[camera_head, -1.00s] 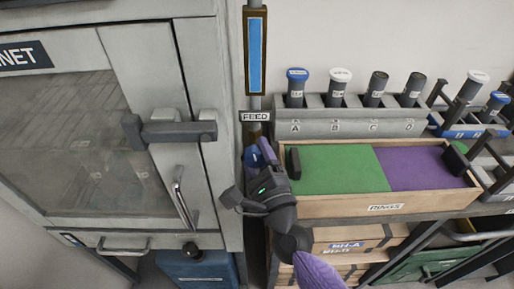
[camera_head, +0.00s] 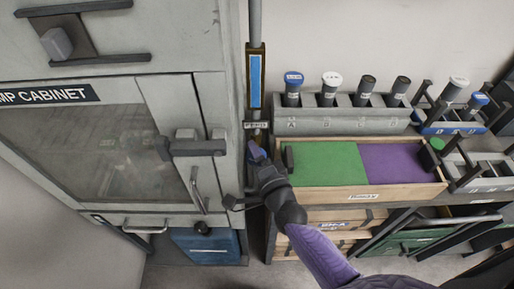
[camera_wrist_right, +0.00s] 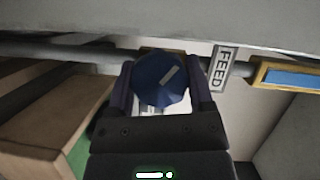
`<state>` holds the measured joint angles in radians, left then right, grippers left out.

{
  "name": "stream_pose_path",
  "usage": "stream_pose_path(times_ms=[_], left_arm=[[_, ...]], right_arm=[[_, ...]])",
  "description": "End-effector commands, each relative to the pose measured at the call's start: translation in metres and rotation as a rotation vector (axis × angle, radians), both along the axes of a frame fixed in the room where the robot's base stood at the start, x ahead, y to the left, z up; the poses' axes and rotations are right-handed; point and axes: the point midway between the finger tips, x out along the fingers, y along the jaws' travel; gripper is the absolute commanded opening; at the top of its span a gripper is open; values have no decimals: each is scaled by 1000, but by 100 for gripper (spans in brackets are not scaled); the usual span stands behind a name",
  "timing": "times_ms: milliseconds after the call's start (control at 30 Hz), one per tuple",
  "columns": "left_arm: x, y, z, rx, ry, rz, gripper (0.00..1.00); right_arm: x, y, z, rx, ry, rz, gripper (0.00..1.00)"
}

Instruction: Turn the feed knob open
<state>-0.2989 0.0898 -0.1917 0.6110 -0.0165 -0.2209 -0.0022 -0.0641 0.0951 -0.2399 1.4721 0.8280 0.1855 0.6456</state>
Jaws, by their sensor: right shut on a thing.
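The feed knob (camera_wrist_right: 161,80) is a dark blue faceted knob with a pale line mark on its face. In the right wrist view it sits between the two fingers of my right gripper (camera_wrist_right: 160,85), which is shut on it. The FEED label (camera_wrist_right: 221,68) is beside it on the pipe. In the head view my right gripper (camera_head: 258,160) is at the pipe below the FEED label (camera_head: 256,125), and it mostly hides the knob. My left gripper is not in view.
A grey cabinet (camera_head: 192,110) with handles stands close on the left. A wooden tray (camera_head: 360,196) with green and purple halves is close on the right. A rack (camera_head: 340,122) of capped tubes stands behind it. A blue gauge (camera_head: 256,80) is on the pipe above.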

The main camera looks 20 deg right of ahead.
Motion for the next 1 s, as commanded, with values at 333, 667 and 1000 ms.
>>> stream_pose_path(times_ms=[333, 667, 1000], left_arm=[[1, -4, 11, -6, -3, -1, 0], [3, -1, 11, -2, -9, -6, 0], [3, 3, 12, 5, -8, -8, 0]], right_arm=[[0, 0, -1, -69, 22, 0, 8], [-1, 0, -2, -74, 24, 1, 8], [0, 0, -1, -73, 22, 1, 82]])
